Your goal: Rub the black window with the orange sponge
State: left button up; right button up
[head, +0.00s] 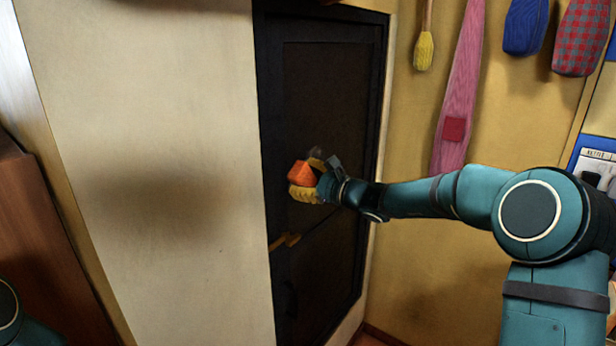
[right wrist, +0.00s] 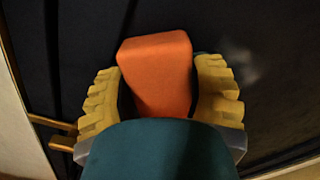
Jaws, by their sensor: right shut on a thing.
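The black window (head: 325,110) is a tall dark framed panel set between a cream wall and a yellow wall. My right gripper (head: 310,182) is in front of its middle, shut on the orange sponge (head: 301,173). In the right wrist view the sponge (right wrist: 157,75) is a block between the two yellow ribbed fingers, its far end toward the dark surface (right wrist: 265,60). I cannot tell whether the sponge touches the window. My left gripper is not in view; only a bit of my left arm shows at the lower left corner.
A yellow handle (head: 285,241) sticks out of the black panel below the gripper. A cream wall (head: 150,150) stands to the left. A pink hanging cloth (head: 459,100), a yellow brush (head: 424,50) and blue and red mitts hang on the right wall.

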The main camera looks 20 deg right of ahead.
aim_at(313, 157)
jog(key=shift+r+p, duration=0.9)
jog(key=shift+r, duration=0.55)
jog(key=shift+w+d+p, duration=0.85)
jog(key=shift+w+d, duration=0.3)
jog(key=shift+d, duration=0.3)
jog(key=shift+w+d+p, duration=1.1)
jog(key=shift+d, duration=0.3)
jog(key=shift+w+d+p, duration=1.05)
jog(key=shift+d, duration=0.3)
jog(key=shift+f, duration=0.15)
jog(key=shift+s+a+f+b, duration=0.1)
jog(key=shift+s+a+b, duration=0.35)
jog(key=shift+b, duration=0.65)
jog(key=shift+s+a+b, duration=0.3)
jog(key=shift+a+b, duration=0.2)
jog(key=shift+a, duration=0.05)
jog(key=shift+s+a+b, duration=0.3)
jog(key=shift+a+b, duration=0.2)
jog(key=s+a+b, duration=0.2)
jog(key=b, duration=0.1)
jog(key=shift+a+b, duration=0.3)
jog(key=shift+s+a+r, duration=0.2)
jog(key=shift+s+a, duration=0.05)
jog(key=shift+s, duration=0.05)
jog(key=shift+s+a, duration=1)
jog(key=shift+a, duration=0.15)
jog(key=shift+v, duration=3.05)
